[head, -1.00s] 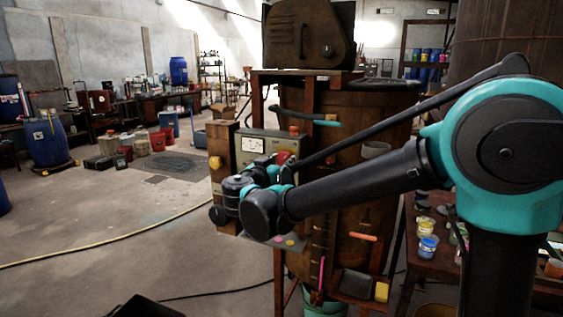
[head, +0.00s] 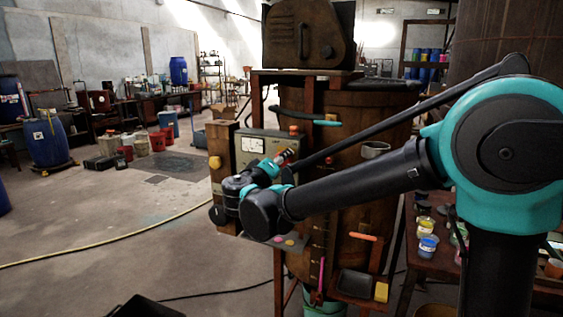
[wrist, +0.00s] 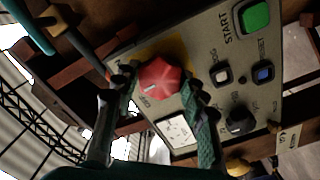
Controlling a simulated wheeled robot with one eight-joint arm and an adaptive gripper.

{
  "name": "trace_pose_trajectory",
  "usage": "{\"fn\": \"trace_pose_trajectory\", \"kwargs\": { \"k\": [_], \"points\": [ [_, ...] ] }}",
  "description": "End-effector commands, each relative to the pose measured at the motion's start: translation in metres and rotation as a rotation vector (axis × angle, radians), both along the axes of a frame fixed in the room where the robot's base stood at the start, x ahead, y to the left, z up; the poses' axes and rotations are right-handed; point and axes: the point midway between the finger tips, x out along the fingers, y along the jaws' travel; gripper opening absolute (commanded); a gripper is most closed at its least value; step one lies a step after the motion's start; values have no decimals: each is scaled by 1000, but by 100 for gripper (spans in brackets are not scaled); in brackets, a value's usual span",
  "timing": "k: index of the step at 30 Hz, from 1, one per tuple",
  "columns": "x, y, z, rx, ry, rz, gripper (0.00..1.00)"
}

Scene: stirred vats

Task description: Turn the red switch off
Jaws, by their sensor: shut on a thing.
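The red switch (wrist: 163,76) is a faceted red knob on a grey control panel (wrist: 206,62), large in the wrist view. A small white mark shows on its lower left side, near a printed label too small to read surely. My gripper (wrist: 156,82) has one dark finger on the left of the knob and one textured green finger on its right, shut on it. In the head view my gripper (head: 285,157) is at the panel's front, and the wrist hides much of the panel and most of the knob.
The panel also carries a green START button (wrist: 255,16), a blue button (wrist: 264,72), a black knob (wrist: 240,121) and a white meter (wrist: 177,131). A wooden vat (head: 345,185) stands behind my forearm. Open floor lies to the left, crossed by a yellow hose (head: 110,241).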

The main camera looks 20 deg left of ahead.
Motion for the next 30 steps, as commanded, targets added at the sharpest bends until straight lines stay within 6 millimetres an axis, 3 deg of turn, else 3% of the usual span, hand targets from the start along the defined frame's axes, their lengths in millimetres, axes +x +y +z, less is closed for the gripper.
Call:
{"fn": "trace_pose_trajectory", "kwargs": {
  "k": [15, 30],
  "points": [
    [0, 0, 0, -460, 36, 1, 13],
    [0, 1, 0, -677, 53, 1, 13]
  ]
}}
